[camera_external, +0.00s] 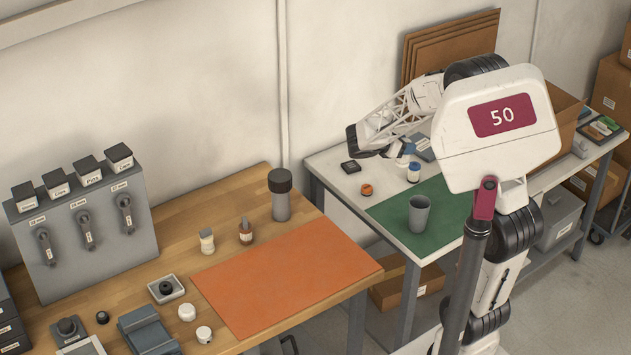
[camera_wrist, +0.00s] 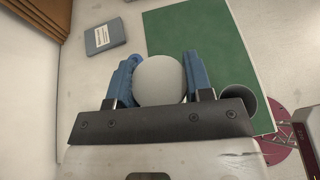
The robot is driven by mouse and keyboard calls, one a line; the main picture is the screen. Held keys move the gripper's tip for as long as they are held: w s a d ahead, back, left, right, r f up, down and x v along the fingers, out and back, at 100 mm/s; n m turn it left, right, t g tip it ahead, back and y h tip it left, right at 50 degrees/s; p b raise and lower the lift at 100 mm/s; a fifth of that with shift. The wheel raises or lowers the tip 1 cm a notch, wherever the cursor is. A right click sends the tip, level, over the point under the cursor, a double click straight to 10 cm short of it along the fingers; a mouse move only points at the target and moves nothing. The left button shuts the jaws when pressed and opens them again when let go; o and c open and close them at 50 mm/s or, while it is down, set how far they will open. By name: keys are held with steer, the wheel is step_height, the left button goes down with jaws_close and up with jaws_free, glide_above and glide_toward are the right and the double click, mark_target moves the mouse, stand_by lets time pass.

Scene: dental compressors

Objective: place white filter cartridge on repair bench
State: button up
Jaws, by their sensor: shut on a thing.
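My gripper (camera_external: 406,153) is over the far white table in the external view. In the wrist view, its blue fingers (camera_wrist: 161,82) are shut on a rounded white thing (camera_wrist: 160,78), which I take to be the white filter cartridge. Only its pale rounded end shows clearly there. In the external view, a small white part of the cartridge (camera_external: 402,162) shows below the fingers. I cannot tell whether it touches the table. The wooden bench (camera_external: 235,190) with an orange mat (camera_external: 285,275) stands at left; the white-topped table (camera_external: 335,165) bears a green mat (camera_external: 385,212).
A grey cup (camera_external: 419,214) stands on the green mat. A tall dark-capped cylinder (camera_external: 281,195) stands behind the orange mat, which is clear. A gap separates the tables.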

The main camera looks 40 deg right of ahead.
steer(key=shift+r, duration=0.15)
steer(key=shift+a+r, duration=0.1)
steer(key=shift+r, duration=2.15)
steer(key=shift+w+a+f+m+g, duration=0.35)
steer(key=shift+a+f+m+g, duration=0.35)
steer(key=shift+g, duration=0.1)
steer(key=w+a+f+m+g+y, duration=0.3)
steer(key=w+a+m+g+y, duration=0.2)
steer(key=a+m+y, duration=0.3)
steer(key=w+a+f+m+g+y, duration=0.45)
steer(key=a+m+g, duration=0.2)
steer(key=a, duration=0.45)
steer(key=w+a+r+m+t+y, duration=0.5)
steer(key=w+a+m+t+y, duration=0.3)
steer(key=w+a, duration=0.4)
steer(key=w+a+r+m+t+y, duration=0.4)
steer(key=w+a+m+t+y, duration=0.25)
steer(key=w+a+m, duration=0.6)
step_height(320, 180, down, 7)
steer(key=s+a+n, duration=0.1)
steer(key=s, duration=0.1)
steer(key=shift+s+n, duration=0.3)
steer(key=shift+s, duration=0.05)
